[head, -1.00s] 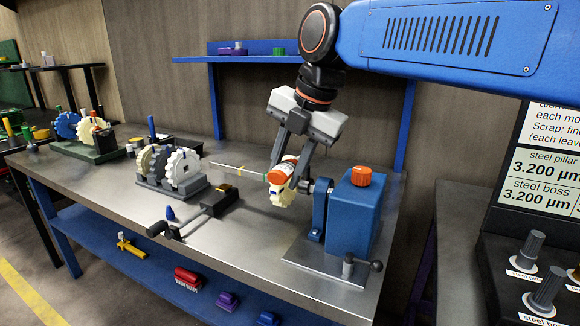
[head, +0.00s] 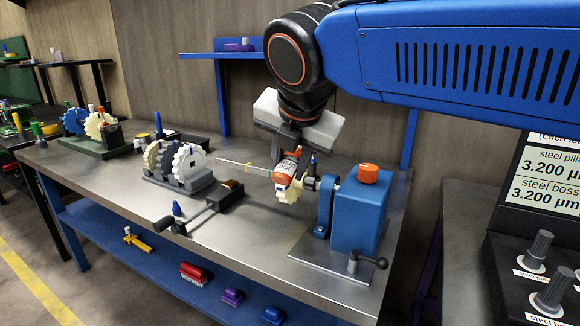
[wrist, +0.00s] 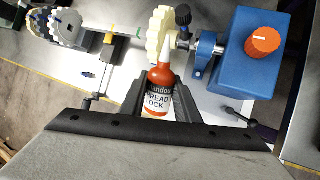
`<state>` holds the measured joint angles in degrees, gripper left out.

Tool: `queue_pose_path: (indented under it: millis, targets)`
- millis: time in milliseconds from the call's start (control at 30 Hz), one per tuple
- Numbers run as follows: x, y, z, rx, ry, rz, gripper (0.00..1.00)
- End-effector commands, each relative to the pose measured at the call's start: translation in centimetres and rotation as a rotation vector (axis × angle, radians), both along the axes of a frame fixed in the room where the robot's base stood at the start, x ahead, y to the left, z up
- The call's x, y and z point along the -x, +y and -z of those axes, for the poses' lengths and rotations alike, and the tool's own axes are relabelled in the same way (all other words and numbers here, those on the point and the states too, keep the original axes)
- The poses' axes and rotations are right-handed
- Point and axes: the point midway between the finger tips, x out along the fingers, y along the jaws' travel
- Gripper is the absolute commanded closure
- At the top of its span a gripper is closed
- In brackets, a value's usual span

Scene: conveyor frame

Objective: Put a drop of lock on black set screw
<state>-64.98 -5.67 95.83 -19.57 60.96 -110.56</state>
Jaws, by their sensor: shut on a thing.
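My gripper (wrist: 160,98) is shut on an orange-red bottle (wrist: 161,77) with a label ending in "LOCK". The bottle's pale nozzle (wrist: 166,48) points away from the wrist, beside a cream gear (wrist: 157,30). In the head view, my gripper (head: 290,148) holds the bottle (head: 287,167) just above and in front of the cream gear (head: 289,191). A dark upright screw-like piece with a knurled head (wrist: 183,16) stands on the shaft hub right of the gear; it may be the black set screw. The nozzle appears apart from it. Any drop is too small to tell.
A blue block with an orange knob (head: 368,174) carries the shaft, close right of the bottle. A thin rod (head: 243,166) lies left of the gripper. A stand of gears (head: 180,178) and a dark block (head: 224,196) stand further left.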

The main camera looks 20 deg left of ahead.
Motion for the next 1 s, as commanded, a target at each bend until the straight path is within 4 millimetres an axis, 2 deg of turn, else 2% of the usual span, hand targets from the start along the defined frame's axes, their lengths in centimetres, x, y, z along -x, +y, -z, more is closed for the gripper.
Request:
queue_pose_path:
  millis: [1000]
  targets:
    - [0.1, 0.0, -2.5, 0.058, -0.685, -0.002, 0.94]
